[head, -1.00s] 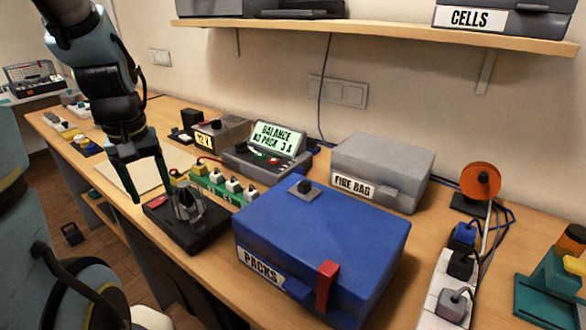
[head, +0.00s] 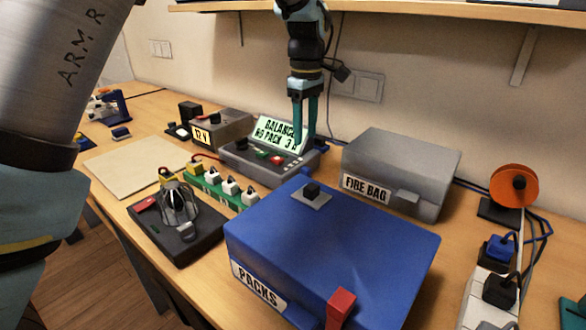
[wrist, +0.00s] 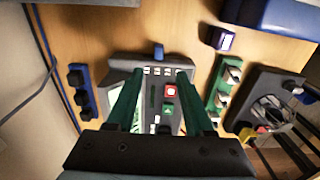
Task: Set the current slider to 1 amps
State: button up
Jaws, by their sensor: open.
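The grey charger (head: 262,172) stands on the bench with its lit display (head: 279,131) reading "BALANCE", "NO PACK" and 3 A, partly covered by my gripper. In the wrist view its panel has a red button (wrist: 171,91), a green button (wrist: 168,109) and a narrow dark slot (wrist: 153,97) beside them. I cannot clearly make out the current slider or its position. My gripper (head: 305,143) is open and empty, pointing down over the right part of the charger. In the wrist view its two green fingers (wrist: 162,75) are spread on either side of the panel; contact cannot be told.
A blue PACKS case (head: 330,235) stands in front, and a grey FIRE BAG box (head: 400,165) to the right. A 12 V supply (head: 222,130) is left of the charger. A green strip with white plugs (head: 225,188) lies before it. A bare board (head: 135,160) lies left.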

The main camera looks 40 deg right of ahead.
aim_at(306, 168)
notch_tip(306, 168, down, 11)
jog(key=shift+s+d+r+p, duration=0.1)
jog(key=shift+d+p, duration=0.05)
jog(key=shift+p, duration=1.1)
jog(key=shift+c, duration=0.2)
grip_shut()
dwell(0.4)
